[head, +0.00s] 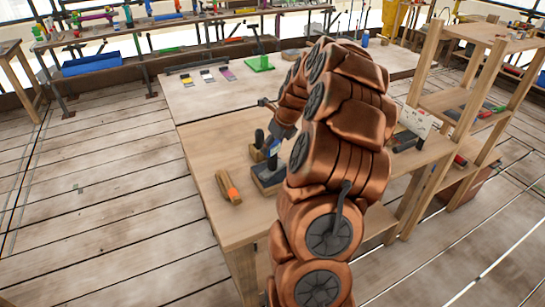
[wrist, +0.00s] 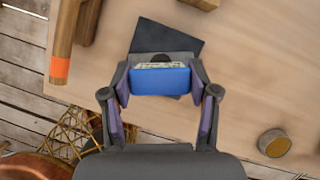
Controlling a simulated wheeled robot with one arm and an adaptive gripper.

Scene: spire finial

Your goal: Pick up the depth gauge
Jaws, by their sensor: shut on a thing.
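The depth gauge (wrist: 160,80) shows in the wrist view as a blue piece with a pale, marked strip and a grey part behind it. My gripper (wrist: 160,73) is shut on it, one finger on each side. In the head view a bit of blue (head: 274,146) shows at my gripper (head: 279,138), above the workbench; my copper arm hides much of this area. A dark flat block (wrist: 185,36) lies behind and below the gauge in the wrist view. I cannot tell whether the gauge touches it.
A wooden piece with an orange band (head: 229,187) lies to the left on the workbench (head: 205,145). A small round item (wrist: 274,143) lies right in the wrist view. Small coloured items and a green piece (head: 260,63) sit farther back. A wooden shelf (head: 455,103) stands right.

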